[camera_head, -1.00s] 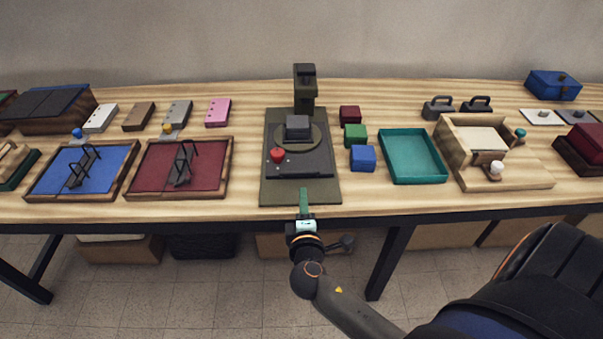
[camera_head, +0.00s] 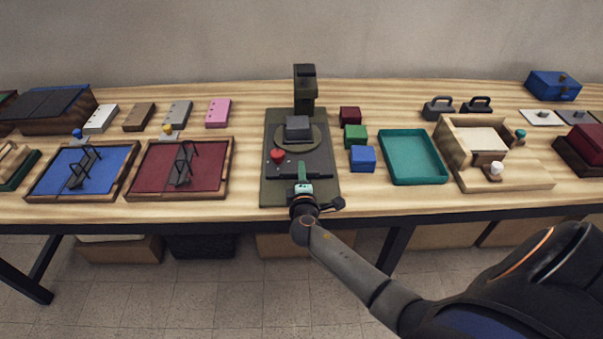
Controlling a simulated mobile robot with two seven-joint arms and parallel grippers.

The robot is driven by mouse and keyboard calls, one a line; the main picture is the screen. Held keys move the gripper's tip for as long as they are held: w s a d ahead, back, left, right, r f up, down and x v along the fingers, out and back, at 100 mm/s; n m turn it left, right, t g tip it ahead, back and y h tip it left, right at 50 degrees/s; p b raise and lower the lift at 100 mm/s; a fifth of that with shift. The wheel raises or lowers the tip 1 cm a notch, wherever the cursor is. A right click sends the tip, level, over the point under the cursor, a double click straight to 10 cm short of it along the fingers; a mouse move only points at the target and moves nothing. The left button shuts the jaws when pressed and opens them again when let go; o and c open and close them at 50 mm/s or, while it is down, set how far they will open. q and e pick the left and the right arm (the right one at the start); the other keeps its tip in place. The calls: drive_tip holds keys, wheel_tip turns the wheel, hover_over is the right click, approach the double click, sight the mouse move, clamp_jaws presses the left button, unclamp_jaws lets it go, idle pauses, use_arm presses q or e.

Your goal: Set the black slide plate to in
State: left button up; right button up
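The black slide plate (camera_head: 312,160) lies on the dark olive base (camera_head: 272,193) of the press-like stand in the middle of the table. A dark bar runs along its front edge. A red knob (camera_head: 277,155) sits at its left, and a grey block (camera_head: 298,125) stands on a round disc behind it. My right gripper (camera_head: 303,174) comes in from the front with its greenish fingers over the middle of the front bar. I cannot tell whether it touches the bar or how far the fingers are apart. My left gripper is out of view.
The stand's dark column (camera_head: 305,90) rises behind the plate. Dark red, green (camera_head: 355,137) and blue (camera_head: 362,158) blocks and a teal tray (camera_head: 412,157) are close on the right. A red-lined wooden tray (camera_head: 205,183) is on the left.

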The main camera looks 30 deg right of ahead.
clamp_jaws()
idle(1.4)
